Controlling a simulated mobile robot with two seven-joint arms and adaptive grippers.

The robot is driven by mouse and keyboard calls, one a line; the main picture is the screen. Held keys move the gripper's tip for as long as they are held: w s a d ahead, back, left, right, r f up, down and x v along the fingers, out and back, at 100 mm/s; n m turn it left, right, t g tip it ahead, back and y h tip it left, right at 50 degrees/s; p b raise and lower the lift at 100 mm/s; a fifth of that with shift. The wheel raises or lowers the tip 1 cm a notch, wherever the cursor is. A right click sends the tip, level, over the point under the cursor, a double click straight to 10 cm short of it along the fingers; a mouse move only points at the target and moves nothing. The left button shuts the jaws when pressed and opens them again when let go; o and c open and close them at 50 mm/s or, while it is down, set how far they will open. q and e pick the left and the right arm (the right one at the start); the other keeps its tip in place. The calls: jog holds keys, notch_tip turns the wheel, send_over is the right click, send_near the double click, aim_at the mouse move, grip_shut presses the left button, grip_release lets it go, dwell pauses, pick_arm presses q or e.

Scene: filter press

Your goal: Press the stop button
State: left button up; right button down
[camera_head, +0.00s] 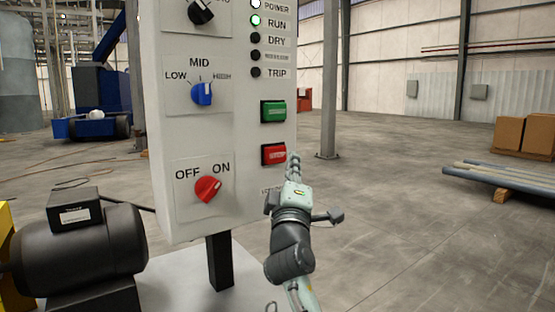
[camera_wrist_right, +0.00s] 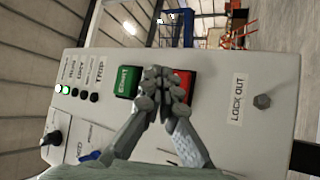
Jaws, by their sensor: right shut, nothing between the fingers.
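The red stop button (camera_head: 273,154) is a square button low on the right side of the white control panel (camera_head: 232,190), below the green start button (camera_head: 273,111). In the right wrist view the red button (camera_wrist_right: 185,85) is partly hidden behind my fingers, beside the green button (camera_wrist_right: 127,81). My right gripper (camera_head: 293,162) is shut and empty, with its fingertips at the right edge of the red button. In the right wrist view the gripper (camera_wrist_right: 155,80) overlaps the gap between both buttons. I cannot tell whether it touches the panel. My left gripper is out of view.
The POWER lamp (camera_head: 255,4) and green RUN lamp (camera_head: 256,20) are lit. A blue knob (camera_head: 203,93) and red OFF/ON knob (camera_head: 208,189) are left of the buttons. A black motor (camera_head: 78,252) stands lower left.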

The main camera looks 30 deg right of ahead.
aim_at(281, 152)
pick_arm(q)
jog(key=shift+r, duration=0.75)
pick_arm(e)
jog(key=shift+w+a, duration=0.1)
jog(key=shift+w, duration=1.2)
pick_arm(q)
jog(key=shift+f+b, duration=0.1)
jog(key=shift+b, duration=0.2)
pick_arm(e)
jog(key=shift+w, duration=0.1)
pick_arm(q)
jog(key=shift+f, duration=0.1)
pick_arm(e)
jog(key=shift+w, duration=0.3)
pick_arm(q)
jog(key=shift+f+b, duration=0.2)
jog(key=shift+b, duration=0.1)
pick_arm(e)
jog(key=shift+w, duration=0.6)
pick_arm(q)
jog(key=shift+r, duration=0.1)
pick_arm(e)
jog(key=shift+s, duration=0.15)
pick_arm(q)
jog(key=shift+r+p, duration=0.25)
jog(key=shift+p, duration=0.1)
pick_arm(e)
jog(key=shift+s, duration=0.85)
